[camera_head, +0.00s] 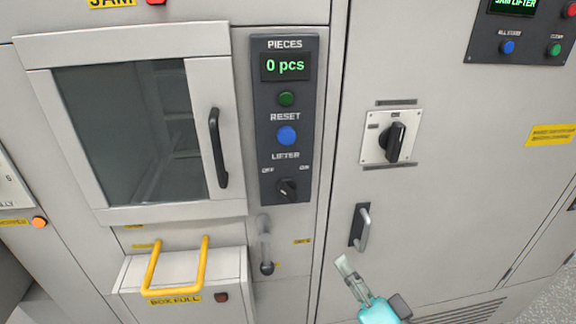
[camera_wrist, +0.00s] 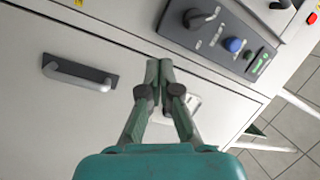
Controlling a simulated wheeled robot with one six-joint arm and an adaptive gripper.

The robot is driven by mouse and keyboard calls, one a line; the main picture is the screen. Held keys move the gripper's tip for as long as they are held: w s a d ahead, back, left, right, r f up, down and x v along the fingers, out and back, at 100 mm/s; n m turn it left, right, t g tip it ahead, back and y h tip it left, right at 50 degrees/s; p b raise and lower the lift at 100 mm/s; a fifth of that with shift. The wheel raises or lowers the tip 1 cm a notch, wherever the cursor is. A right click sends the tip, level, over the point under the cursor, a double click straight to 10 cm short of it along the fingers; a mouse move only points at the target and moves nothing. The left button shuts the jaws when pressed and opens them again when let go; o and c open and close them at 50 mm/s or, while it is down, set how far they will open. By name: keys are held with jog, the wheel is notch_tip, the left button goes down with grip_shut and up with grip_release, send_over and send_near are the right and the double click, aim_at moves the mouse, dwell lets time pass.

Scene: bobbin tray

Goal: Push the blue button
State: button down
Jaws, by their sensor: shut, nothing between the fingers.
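The blue button (camera_head: 287,136) is round and sits on a dark upright panel (camera_head: 264,110) marked PIECES, under the word RESET and above the word LIFTER. It also shows in the wrist view (camera_wrist: 234,45), up and right of my fingertips. A second, smaller blue button (camera_head: 508,47) is on another dark panel at the top right. My gripper (camera_head: 343,261) is in front of the cabinet, below and right of the PIECES panel and apart from both buttons. In the wrist view its fingers (camera_wrist: 158,66) are together and empty.
The PIECES panel also has a green button (camera_head: 286,99), a display (camera_head: 285,66) reading 0 pcs and a black knob (camera_head: 287,190). A rotary switch (camera_head: 394,141) and a door handle (camera_head: 361,227) stick out nearby. Yellow rails (camera_head: 176,266) are at lower left.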

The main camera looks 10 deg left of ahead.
aim_at(287, 136)
jog(key=a+r+n+g+y, duration=0.3)
jog(key=a+r, duration=0.1)
jog(key=r, duration=0.5)
jog(key=a+r+n+g+y, duration=0.2)
jog(key=a+r+y, duration=0.2)
jog(key=r, duration=0.5)
jog(key=shift+s+r+n+g, duration=0.35)
jog(key=shift+r+n+g, duration=0.05)
jog(key=shift+w+a, duration=0.1)
jog(key=shift+w, duration=0.05)
jog(key=shift+w+a, duration=0.4)
jog(key=shift+w, duration=0.95)
jog(key=shift+w+a, duration=0.35)
jog(key=shift+w, duration=1.05)
jog(key=shift+w+a, duration=0.4)
jog(key=shift+w, duration=0.95)
jog(key=shift+w, duration=0.1)
jog(key=shift+w+a, duration=0.15)
jog(key=shift+w, duration=0.15)
